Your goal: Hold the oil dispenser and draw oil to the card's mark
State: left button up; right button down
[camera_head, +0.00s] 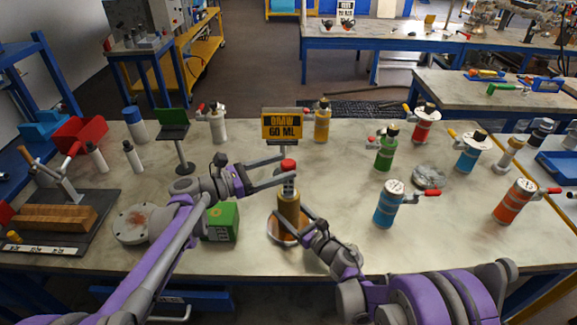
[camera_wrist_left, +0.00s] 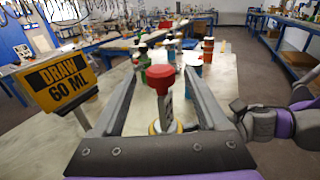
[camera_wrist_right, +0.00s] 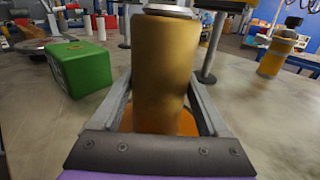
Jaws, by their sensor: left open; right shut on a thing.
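The oil dispenser (camera_head: 289,212) has an amber body and a red knob (camera_head: 288,165) on a marked stem. It stands upright in a round tray (camera_head: 276,234) at the table's middle. My right gripper (camera_head: 292,213) is shut on its body, which fills the right wrist view (camera_wrist_right: 165,75). My left gripper (camera_head: 281,174) is open, its fingers near the red knob, which also shows between them in the left wrist view (camera_wrist_left: 161,78). I cannot tell whether they touch it. The yellow card (camera_head: 282,126), reading "DRAW 60 ML" in the left wrist view (camera_wrist_left: 62,82), stands behind the dispenser.
A green box (camera_head: 222,221) stands left of the dispenser, close to my left arm. Blue (camera_head: 388,204), green (camera_head: 386,150) and orange-red (camera_head: 514,201) vessels stand on the right. A green stand (camera_head: 174,125) is at back left.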

pick_arm(q)
jog(key=shift+a, duration=0.1)
jog(key=v, duration=1.2)
